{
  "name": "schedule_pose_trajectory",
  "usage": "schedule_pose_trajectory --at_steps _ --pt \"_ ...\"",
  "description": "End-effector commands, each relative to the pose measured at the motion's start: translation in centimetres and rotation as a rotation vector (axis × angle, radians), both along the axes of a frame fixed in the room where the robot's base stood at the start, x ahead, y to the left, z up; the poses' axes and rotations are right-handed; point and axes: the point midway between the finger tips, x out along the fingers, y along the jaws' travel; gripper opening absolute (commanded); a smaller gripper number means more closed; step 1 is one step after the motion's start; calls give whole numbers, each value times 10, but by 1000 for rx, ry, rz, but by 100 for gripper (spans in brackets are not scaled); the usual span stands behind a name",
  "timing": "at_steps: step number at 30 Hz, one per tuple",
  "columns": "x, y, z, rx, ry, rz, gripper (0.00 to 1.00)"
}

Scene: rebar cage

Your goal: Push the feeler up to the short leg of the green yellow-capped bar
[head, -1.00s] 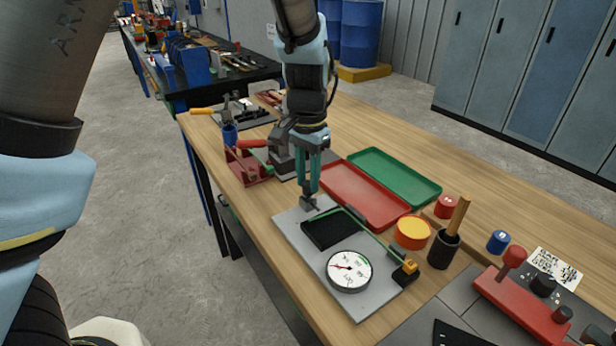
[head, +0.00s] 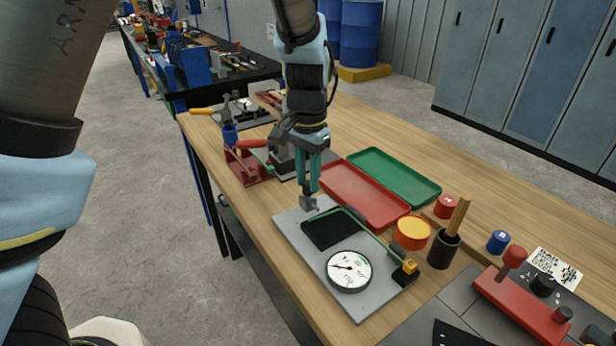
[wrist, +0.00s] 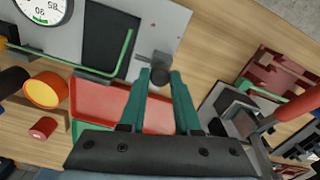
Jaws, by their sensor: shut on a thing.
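My gripper (head: 308,190) points down at the far left corner of a grey plate (head: 371,304), its teal fingers closed on the small grey feeler (head: 308,203). In the wrist view the feeler (wrist: 161,62) is a dark block with a round part between the fingertips (wrist: 160,77). The thin green bar (head: 374,236) lies bent along the plate, its yellow cap (head: 410,266) at the near right end.
A round dial gauge (head: 349,285) sits on the plate near the black pad (head: 330,231). Red (head: 362,196) and green (head: 398,178) trays lie behind. A red stand (head: 247,167) is left of the arm.

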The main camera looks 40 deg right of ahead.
Motion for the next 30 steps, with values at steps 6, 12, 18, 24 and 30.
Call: schedule_pose_trajectory --at_steps 6,12,18,24,30 --pt "0 0 0 -1 -1 0 0" --pt "-10 0 1 -2 1 -2 0" --pt "-14 -1 1 -3 -1 -1 0" --pt "-14 -1 1 -3 -1 -1 44" --pt "-14 0 0 -2 0 0 62"
